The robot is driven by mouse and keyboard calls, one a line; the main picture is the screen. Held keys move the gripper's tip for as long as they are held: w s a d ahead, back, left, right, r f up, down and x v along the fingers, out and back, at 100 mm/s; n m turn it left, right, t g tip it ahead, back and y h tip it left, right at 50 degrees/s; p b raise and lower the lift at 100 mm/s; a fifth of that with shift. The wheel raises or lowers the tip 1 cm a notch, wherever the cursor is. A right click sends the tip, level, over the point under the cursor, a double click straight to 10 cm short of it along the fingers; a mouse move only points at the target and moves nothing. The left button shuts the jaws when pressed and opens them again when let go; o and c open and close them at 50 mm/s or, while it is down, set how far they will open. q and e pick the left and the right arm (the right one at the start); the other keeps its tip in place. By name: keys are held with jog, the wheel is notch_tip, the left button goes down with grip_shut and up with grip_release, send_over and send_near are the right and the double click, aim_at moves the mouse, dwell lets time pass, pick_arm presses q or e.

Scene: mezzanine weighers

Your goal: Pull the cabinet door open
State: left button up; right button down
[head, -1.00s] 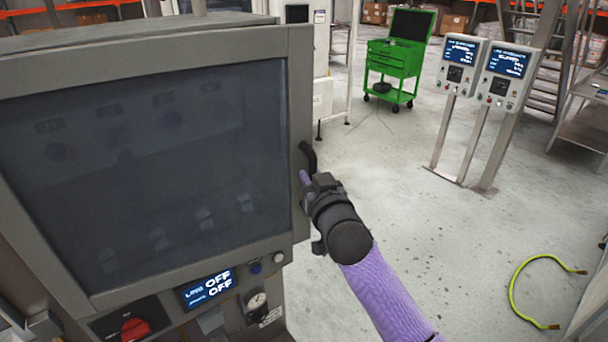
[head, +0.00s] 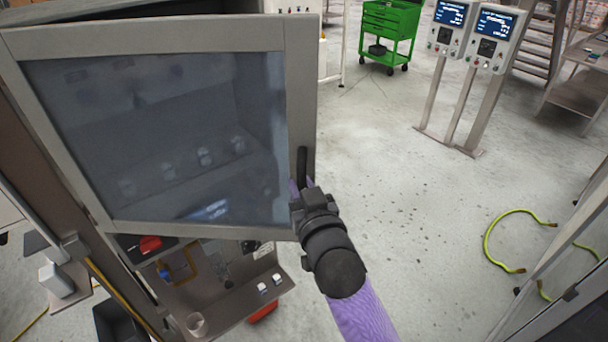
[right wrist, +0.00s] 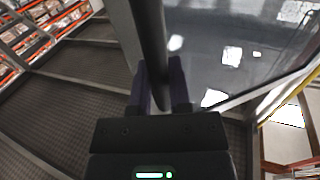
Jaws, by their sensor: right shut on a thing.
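The cabinet door (head: 302,90) is a grey frame around a dark glass pane (head: 165,140). It stands partly open, swung out from the cabinet, with a gap along its top. Its black bar handle (head: 302,165) is on the right edge of the frame. My right gripper (head: 303,190) is shut on the lower part of that handle. In the right wrist view the dark bar (right wrist: 152,50) runs down between the purple fingers of my right gripper (right wrist: 160,88). Much of the cabinet's inside is hidden behind the door. My left gripper is not in view.
Below the door, a panel with a red knob (head: 150,245) and a ledge with small items (head: 270,287) show. Open floor (head: 400,220) lies to the right. A yellow-green hose (head: 490,240) lies there. Two display stands (head: 490,50) and a green tool cart (head: 388,25) are farther back.

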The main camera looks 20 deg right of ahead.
dwell(0.3)
jog(key=c, duration=0.6)
grip_release()
